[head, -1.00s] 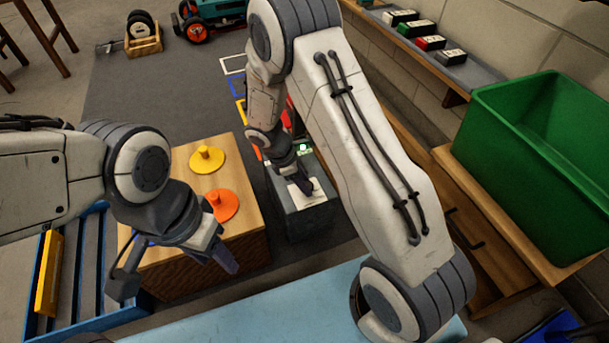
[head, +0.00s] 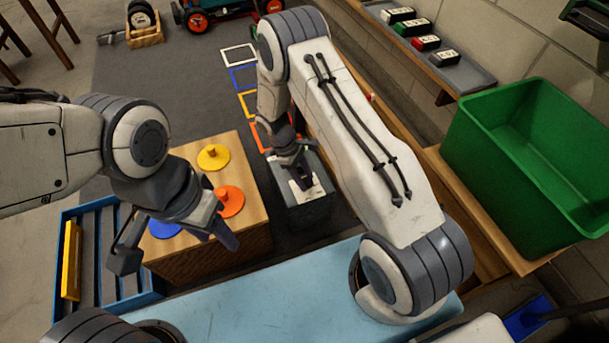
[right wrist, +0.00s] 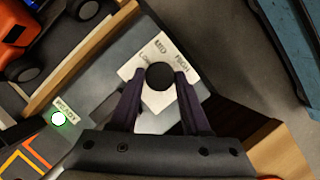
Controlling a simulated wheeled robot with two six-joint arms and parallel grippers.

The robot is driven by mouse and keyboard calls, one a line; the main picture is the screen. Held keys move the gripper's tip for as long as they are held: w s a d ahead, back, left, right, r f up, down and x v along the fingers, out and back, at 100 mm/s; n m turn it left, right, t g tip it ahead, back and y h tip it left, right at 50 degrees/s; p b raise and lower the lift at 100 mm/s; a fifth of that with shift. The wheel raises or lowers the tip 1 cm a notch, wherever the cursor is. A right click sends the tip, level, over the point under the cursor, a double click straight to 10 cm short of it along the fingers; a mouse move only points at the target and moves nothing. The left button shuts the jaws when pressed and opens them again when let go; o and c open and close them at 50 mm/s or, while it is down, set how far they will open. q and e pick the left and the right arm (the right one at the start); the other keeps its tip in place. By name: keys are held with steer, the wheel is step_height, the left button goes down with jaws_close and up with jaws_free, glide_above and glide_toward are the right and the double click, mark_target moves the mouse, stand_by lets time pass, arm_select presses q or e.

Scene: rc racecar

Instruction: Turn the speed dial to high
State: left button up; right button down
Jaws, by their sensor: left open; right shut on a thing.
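The plate is on top of a grey box (head: 305,213), partly covered by my right arm in the head view. My right gripper (right wrist: 159,82) has its dark fingers on either side of the knob, shut on it; it also shows over the box in the head view (head: 300,178). My left gripper (head: 178,250) is open and empty, in front of the wooden block.
A wooden block (head: 190,190) with yellow, orange and blue discs stands left of the box. A blue crate (head: 105,290) is at left, a green bin (head: 530,160) at right. A lit green light (right wrist: 58,118) shows on the box. A blue surface (head: 260,290) lies in front.

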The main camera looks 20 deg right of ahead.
stand_by(0.3)
steer(key=shift+c, duration=1.9)
jaws_free()
steer(key=p+v, duration=0.5)
steer(key=v, duration=0.5)
steer(key=shift+r, duration=0.25)
